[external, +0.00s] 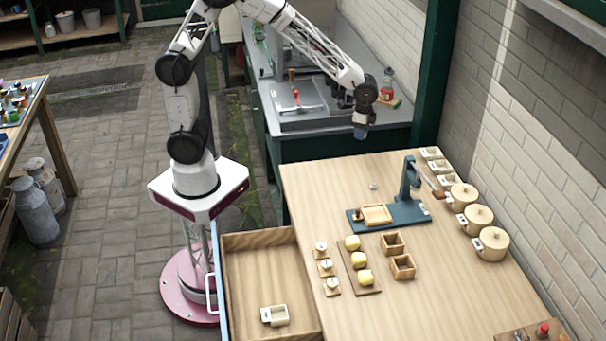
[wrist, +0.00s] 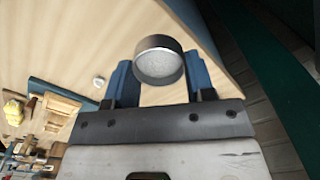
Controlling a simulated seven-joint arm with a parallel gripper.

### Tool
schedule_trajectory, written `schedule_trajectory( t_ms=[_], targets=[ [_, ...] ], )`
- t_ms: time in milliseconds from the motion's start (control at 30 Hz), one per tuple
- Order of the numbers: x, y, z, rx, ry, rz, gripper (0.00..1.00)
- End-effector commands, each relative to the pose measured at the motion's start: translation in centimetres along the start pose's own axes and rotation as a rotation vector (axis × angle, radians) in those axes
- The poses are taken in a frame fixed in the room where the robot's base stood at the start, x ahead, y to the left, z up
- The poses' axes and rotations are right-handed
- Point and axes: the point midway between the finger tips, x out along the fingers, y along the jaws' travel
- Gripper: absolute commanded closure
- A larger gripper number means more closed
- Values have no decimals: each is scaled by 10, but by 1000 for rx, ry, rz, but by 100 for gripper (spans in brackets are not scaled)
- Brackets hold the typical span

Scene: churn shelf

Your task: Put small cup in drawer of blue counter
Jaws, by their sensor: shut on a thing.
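My gripper (external: 361,128) is high in the external view, over the near end of the grey sink counter, beyond the wooden table's far edge. In the wrist view its two blue fingers (wrist: 160,82) are shut on a small dark metal cup (wrist: 158,64) with a pale speckled round face. The cup is hard to make out in the external view. The drawer (external: 265,253) of the wood-topped blue counter (external: 440,290) is pulled open at the left. A cream cup-like container with a handle (external: 275,316) lies inside it, near the front end.
On the counter top are a blue scale-like stand (external: 409,212), yellow round items (external: 358,260), small wooden boxes (external: 403,266), several lidded pots (external: 478,217) and a small metal piece (external: 373,187). A brick wall borders the right. The drawer's far part is empty.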

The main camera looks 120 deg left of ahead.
Motion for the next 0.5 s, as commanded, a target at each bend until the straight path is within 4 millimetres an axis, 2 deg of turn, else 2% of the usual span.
schedule_trajectory(
  t_ms=[267, 500],
  targets=[
    [-5, 41, -6, 85, 3, -1, 73],
    [-5, 95, -10, 197, 2, -1, 73]
  ],
)
